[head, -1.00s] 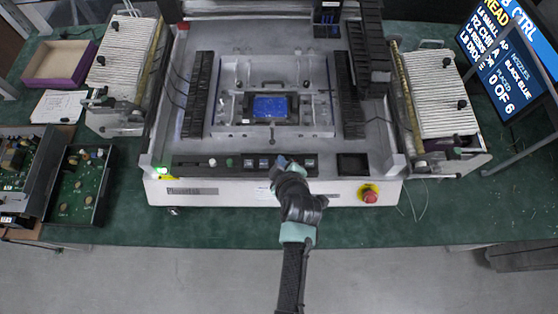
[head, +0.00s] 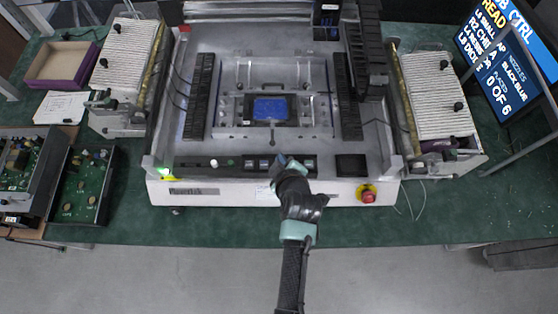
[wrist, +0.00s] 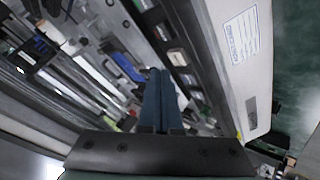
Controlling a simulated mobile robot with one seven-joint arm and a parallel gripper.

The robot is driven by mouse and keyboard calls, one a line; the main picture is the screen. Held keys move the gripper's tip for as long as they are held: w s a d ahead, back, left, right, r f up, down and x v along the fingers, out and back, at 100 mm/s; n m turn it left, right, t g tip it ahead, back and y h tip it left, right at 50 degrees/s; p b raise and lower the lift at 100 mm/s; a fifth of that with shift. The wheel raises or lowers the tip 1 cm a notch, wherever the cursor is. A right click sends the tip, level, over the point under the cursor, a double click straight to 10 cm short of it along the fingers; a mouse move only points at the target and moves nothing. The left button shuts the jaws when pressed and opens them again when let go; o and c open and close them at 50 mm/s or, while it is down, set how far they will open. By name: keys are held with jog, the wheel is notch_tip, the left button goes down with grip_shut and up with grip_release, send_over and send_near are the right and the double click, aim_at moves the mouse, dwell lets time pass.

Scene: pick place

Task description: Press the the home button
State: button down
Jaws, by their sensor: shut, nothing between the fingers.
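The pick-and-place machine's front panel (head: 225,163) is a dark strip with a row of small buttons. Several square buttons (head: 263,163) sit near its middle, and a pale round button (head: 229,162) is left of them. I cannot read which is the home button. My gripper (head: 282,160) is over the panel at the right side of this row. In the wrist view my gripper (wrist: 158,75) is shut and empty, its two dark blue fingers together. The button row (wrist: 178,58) is just beside the fingertips; contact cannot be told.
A red emergency-stop knob (head: 368,196) is on the machine's front right. A blue circuit board (head: 270,109) sits in the machine's middle. Feeder banks (head: 125,50) flank the machine. Circuit boards in an open case (head: 84,186) lie at left. A screen (head: 505,75) stands at right.

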jog(key=shift+r+p, duration=1.6)
jog(key=shift+r, duration=0.65)
